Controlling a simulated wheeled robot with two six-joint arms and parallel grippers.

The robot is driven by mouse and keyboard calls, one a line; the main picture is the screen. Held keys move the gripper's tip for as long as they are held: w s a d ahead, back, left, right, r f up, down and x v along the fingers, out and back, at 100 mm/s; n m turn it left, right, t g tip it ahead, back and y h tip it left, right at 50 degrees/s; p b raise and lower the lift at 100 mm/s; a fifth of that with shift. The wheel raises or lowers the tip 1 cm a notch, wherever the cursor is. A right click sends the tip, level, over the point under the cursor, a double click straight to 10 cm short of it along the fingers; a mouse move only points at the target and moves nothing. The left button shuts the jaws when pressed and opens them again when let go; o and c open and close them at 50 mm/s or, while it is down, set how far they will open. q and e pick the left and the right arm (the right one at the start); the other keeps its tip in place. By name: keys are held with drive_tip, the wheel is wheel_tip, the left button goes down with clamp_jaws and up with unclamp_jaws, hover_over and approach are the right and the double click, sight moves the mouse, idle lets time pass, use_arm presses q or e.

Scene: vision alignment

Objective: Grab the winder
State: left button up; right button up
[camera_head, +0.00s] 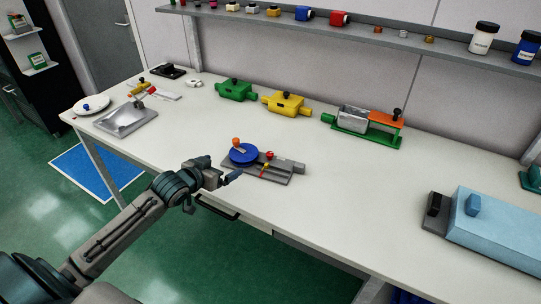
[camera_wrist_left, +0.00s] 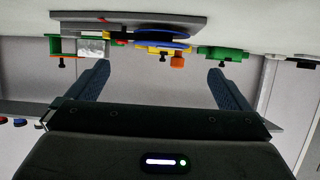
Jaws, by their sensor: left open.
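The device I take to be the winder (camera_head: 270,172) has a grey base with a blue disc (camera_head: 243,155), an orange knob and small red and yellow parts. It sits near the table's front edge. My left gripper (camera_head: 230,178) is at the front left of it, low over the table edge, open and apparently empty. The left wrist view is upside down. There the grey base (camera_wrist_left: 130,22) and the orange knob (camera_wrist_left: 177,61) show beyond the two spread blue fingers (camera_wrist_left: 158,84). My right gripper is not in view.
Behind on the white table (camera_head: 330,212) stand a green block (camera_head: 236,90), a yellow block (camera_head: 284,103) and a green-orange fixture (camera_head: 365,125). A metal tray (camera_head: 127,119) lies left; a light-blue machine (camera_head: 495,228) stands right. The table around the winder is clear.

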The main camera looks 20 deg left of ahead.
sight(241, 154)
use_arm(q)
drive_tip(key=shift+w+d+f, duration=0.1)
drive_tip(key=shift+w+f, duration=0.05)
drive_tip(key=shift+w, duration=0.95)
drive_tip(key=x, duration=0.2)
drive_tip(key=shift+w+p, duration=0.3)
drive_tip(key=shift+w, duration=0.05)
drive_tip(key=shift+w+f, duration=0.2)
drive_tip(key=shift+w, duration=0.15)
drive_tip(key=shift+w+d+f, duration=0.1)
drive_tip(key=shift+w+f, duration=0.15)
drive_tip(key=shift+w, duration=0.35)
drive_tip(key=p+x, duration=0.2)
drive_tip(key=x, duration=0.2)
drive_tip(key=shift+w+f, duration=0.15)
drive_tip(key=shift+w, duration=0.1)
drive_tip(key=shift+c, duration=0.7)
drive_tip(key=c, duration=0.9)
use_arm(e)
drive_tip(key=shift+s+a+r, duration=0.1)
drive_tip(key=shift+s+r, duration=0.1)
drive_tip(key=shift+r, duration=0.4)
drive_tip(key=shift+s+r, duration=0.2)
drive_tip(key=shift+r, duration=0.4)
